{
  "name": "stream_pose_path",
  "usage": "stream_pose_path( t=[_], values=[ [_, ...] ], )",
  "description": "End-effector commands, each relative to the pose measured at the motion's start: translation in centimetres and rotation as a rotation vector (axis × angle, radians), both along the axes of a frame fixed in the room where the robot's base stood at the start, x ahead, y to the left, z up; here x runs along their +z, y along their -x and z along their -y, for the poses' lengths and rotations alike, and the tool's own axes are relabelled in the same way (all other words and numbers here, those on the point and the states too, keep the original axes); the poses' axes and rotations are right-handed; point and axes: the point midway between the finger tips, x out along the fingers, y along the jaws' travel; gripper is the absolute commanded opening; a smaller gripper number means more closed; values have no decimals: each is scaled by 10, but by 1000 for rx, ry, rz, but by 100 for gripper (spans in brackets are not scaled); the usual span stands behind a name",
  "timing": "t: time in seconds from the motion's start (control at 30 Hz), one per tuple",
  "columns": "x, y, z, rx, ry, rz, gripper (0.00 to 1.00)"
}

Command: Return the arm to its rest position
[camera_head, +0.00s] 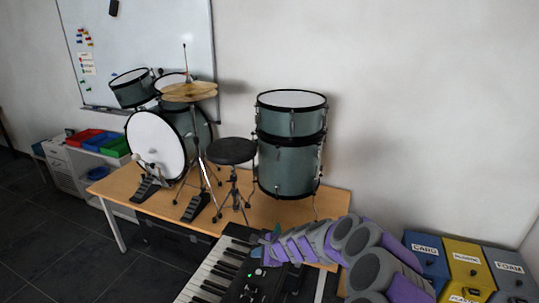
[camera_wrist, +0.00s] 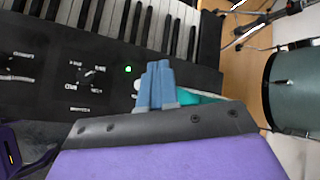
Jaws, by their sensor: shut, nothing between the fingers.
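My arm, purple and grey, reaches from the lower right of the head view toward the middle, out over the end of the keyboard (camera_head: 235,265). My gripper (camera_head: 268,243) is at its far end, close to the keyboard's black control panel; it is small and partly hidden there. In the wrist view my gripper (camera_wrist: 160,72) shows its blue fingers together, shut and empty. The fingers appear in front of the keyboard's control panel (camera_wrist: 50,75), near a green light. I cannot tell the exact gap between them and the panel.
A drum kit (camera_head: 155,145), a black stool (camera_head: 232,151) and two stacked drums (camera_head: 288,165) stand on the wooden table (camera_head: 270,212) behind the keyboard. Labelled bins in blue (camera_head: 425,255), yellow (camera_head: 467,268) and grey (camera_head: 508,270) stand at the right, beside my arm. A wall rises behind.

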Motion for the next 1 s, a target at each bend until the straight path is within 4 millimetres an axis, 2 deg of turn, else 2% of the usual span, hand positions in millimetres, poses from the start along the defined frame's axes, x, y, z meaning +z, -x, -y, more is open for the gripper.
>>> stream_pose_path(
  t=[0.17, 0.3, 0.47, 0.6, 0.77, 1.0],
  values=[
    [58, 34, -25, 196, 6, 74, 0],
    [109, 82, -39, 408, 46, 151, 0],
    [147, 141, -37, 633, 127, 221, 0],
    [170, 194, -22, 811, 222, 265, 0],
    [181, 255, 8, 994, 346, 275, 0],
    [181, 343, 74, 1213, 547, 211, 0]
  ],
)
